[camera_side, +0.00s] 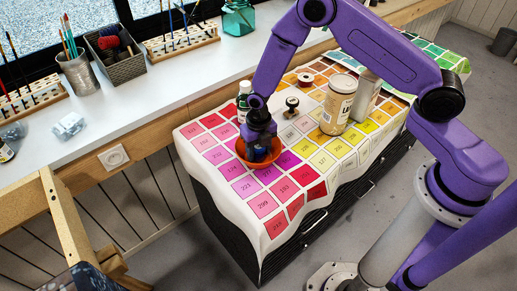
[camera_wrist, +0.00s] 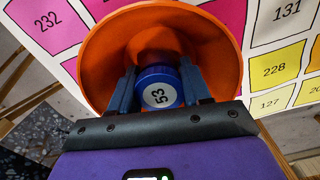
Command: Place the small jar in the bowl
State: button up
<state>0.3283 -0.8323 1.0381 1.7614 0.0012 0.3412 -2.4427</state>
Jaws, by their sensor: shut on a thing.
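The orange bowl (camera_side: 262,163) stands on the colour-chart cloth in the side view, and it fills much of the wrist view (camera_wrist: 105,50). My gripper (camera_wrist: 159,92) is shut on the small jar (camera_wrist: 160,95), which has a blue lid marked 53. The jar shows between the two fingers, within the bowl's outline. In the side view my gripper (camera_side: 260,150) points down into the bowl and mostly hides the jar. Whether the jar touches the bowl's bottom I cannot tell.
A dark bottle (camera_side: 244,98) stands close behind my gripper. A stamp-like knob (camera_side: 291,106), a large labelled jar (camera_side: 338,104) and a grey box (camera_side: 365,95) stand to the right. The cloth (camera_side: 265,205) in front of the bowl is clear.

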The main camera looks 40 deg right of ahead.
jog(key=o, duration=0.8)
jog(key=shift+f, duration=0.1)
notch_tip(320, 180, up, 12)
jog(key=shift+r, duration=0.2)
